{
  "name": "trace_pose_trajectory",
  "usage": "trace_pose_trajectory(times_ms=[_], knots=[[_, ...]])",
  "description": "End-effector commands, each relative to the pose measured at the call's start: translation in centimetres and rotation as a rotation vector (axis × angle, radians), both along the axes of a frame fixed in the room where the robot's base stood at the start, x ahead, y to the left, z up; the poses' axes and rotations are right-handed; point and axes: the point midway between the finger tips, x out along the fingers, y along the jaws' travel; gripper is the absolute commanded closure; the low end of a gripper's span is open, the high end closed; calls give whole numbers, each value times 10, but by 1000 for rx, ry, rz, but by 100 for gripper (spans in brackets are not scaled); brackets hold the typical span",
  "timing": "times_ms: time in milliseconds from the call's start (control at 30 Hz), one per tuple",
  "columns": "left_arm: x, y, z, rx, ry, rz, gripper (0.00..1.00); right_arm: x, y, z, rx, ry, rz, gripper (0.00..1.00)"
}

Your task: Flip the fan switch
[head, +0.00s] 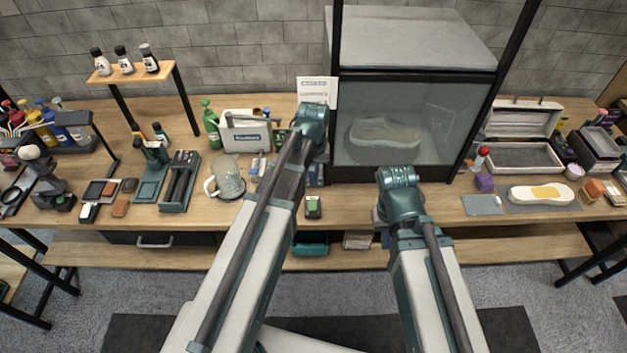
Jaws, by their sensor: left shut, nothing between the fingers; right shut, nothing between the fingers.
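A small dark box with a green top (313,207) sits near the front edge of the table, just right of my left arm. It looks like a switch, but I cannot read its position or confirm that it is the fan's. My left arm reaches up to the cabinet's left edge, and my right arm ends in front of the cabinet's lower front. Neither gripper's fingers can be made out; the arm links and teal joints hide them.
A glass mug (228,177), a white case (247,133) and a green bottle (211,128) stand left of my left arm. An open case (522,119) and a shoe sole on a mat (541,194) lie at right. The table's front strip (345,213) is mostly bare.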

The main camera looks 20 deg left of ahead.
Motion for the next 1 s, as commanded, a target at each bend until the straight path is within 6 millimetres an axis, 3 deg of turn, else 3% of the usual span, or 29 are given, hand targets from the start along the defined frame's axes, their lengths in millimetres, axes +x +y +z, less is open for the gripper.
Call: trace_pose_trajectory(times_ms=[33,700,1000], knots=[[0,0,-13,0,0,0,100,0,0,-13,0,0,0,100],[0,0,-107,0,0,0,100,0,0,-107,0,0,-2,100],[0,0,-121,0,0,0,100,0,0,-121,0,0,-2,100]])
